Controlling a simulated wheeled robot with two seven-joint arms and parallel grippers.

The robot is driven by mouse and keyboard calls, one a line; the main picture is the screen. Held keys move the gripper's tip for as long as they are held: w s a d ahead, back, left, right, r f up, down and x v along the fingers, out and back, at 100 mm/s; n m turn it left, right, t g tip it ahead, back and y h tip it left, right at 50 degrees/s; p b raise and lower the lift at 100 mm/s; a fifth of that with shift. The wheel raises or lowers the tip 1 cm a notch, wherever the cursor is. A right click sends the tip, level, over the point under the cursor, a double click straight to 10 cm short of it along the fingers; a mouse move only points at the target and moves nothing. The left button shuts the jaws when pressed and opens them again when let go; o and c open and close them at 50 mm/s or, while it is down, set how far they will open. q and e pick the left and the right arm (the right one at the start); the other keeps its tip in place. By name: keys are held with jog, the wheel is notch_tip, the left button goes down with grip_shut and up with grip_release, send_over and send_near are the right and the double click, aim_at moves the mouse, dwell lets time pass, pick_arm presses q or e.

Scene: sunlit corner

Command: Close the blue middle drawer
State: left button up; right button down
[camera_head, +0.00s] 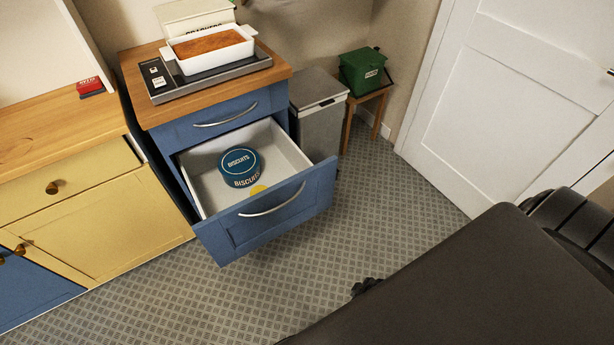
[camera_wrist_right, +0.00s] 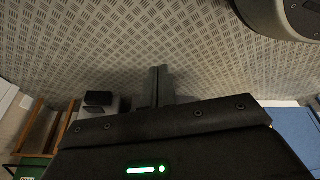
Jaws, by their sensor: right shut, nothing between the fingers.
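The blue middle drawer (camera_head: 285,215) is pulled well out of the blue cabinet (camera_head: 165,140). It has a curved metal handle on its front. Inside it are a blue biscuits tin (camera_head: 240,162) and a small yellow thing (camera_head: 258,189), partly hidden by the drawer front. My right gripper (camera_head: 368,287) barely shows past my dark arm, above the floor, right of and nearer than the drawer front, apart from it. In the right wrist view its fingers (camera_wrist_right: 160,75) are together and empty. A blue surface at the lower right there is likely the drawer front. My left gripper is out of view.
The top blue drawer (camera_head: 225,118) is shut. A tray with a white baking dish (camera_head: 212,52) stands on the cabinet. A grey bin (camera_head: 318,110) and a stool with a green box (camera_head: 362,72) stand right of it. The patterned floor (camera_head: 390,215) before the door is clear.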

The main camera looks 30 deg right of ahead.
jog(key=w+r+n+t+y+p, duration=0.1)
jog(key=w+r+n+y+p, duration=0.15)
jog(key=w+r, duration=0.95)
jog(key=w+r+n+t+y+p, duration=0.15)
jog(key=w+r+n, duration=0.25)
jog(key=w+r, duration=0.8)
notch_tip(320, 180, up, 20)
jog(key=s+f+n+p, duration=0.1)
jog(key=s+n+p, duration=0.2)
jog(key=n, duration=0.4)
jog(key=p, duration=0.1)
send_near(293, 189)
notch_tip(293, 189, down, 3)
jog(key=w+a, duration=0.1)
jog(key=a, duration=0.1)
jog(key=shift+w+m+g, duration=0.25)
jog(key=shift+w+g, duration=0.2)
jog(key=shift+w, duration=0.4)
